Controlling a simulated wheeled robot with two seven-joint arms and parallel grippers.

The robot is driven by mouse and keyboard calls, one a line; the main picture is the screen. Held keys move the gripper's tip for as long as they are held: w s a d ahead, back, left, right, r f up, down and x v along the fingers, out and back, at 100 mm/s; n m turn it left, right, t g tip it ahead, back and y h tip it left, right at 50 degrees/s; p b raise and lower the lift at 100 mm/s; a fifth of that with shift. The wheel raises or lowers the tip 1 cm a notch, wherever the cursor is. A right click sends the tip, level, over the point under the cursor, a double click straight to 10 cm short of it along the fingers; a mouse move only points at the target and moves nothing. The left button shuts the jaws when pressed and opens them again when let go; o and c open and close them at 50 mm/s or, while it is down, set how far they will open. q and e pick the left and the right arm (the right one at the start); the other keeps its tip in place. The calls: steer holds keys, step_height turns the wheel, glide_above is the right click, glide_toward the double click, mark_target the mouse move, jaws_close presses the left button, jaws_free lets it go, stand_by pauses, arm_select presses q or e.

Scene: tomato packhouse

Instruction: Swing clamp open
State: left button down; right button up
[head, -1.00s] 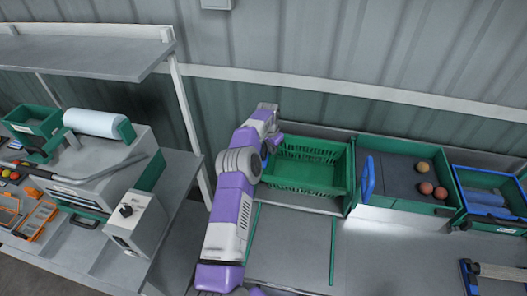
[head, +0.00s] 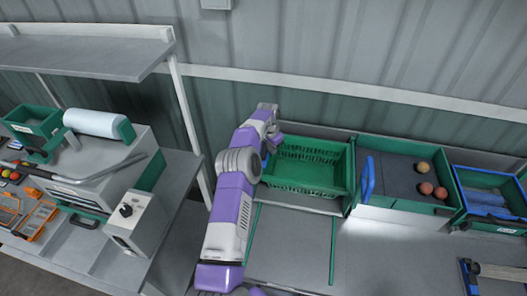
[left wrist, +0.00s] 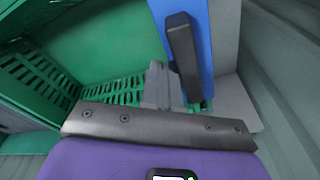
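In the left wrist view a black lever (left wrist: 184,52) stands on a blue upright plate (left wrist: 202,40); this looks like the clamp. It is beside the green slatted crate (left wrist: 105,45). My left gripper (left wrist: 163,75) shows as grey fingers close together, with nothing seen between them. They are just left of the black lever; whether they touch it I cannot tell. In the head view my left gripper (head: 275,132) is at the left end of the green crate (head: 310,168), and the clamp is hidden behind my arm. My right gripper is not in view.
Right of the crate is a grey tray (head: 400,177) with a blue upright paddle (head: 368,180) and a few tomatoes (head: 425,188). A blue bin (head: 487,180) stands further right. A wrapping machine (head: 100,165) is at left. The corrugated wall is close behind.

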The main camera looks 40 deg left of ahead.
mark_target(265, 148)
arm_select(q)
steer(key=shift+s+f, duration=0.25)
steer(key=shift+f, duration=0.15)
steer(key=shift+s+a+r+p, duration=0.25)
steer(key=shift+a+r, duration=0.25)
steer(key=shift+a, duration=0.2)
steer(key=shift+s+a+r+p, duration=0.2)
steer(key=shift+a+r, duration=0.25)
steer(key=shift+a, duration=0.2)
steer(key=shift+s+a+r, duration=0.2)
steer(key=shift+s+r, duration=0.1)
steer(key=shift+w+d+r+p, duration=0.1)
steer(key=shift+d+r+p, duration=0.1)
steer(key=shift+p, duration=0.15)
steer(key=shift+w+r+p, duration=0.25)
steer(key=shift+r+p, duration=0.55)
steer(key=shift+r, duration=0.3)
steer(key=shift+w+d+r, duration=0.1)
steer(key=shift+d+r, duration=0.05)
steer(key=shift+d, duration=0.3)
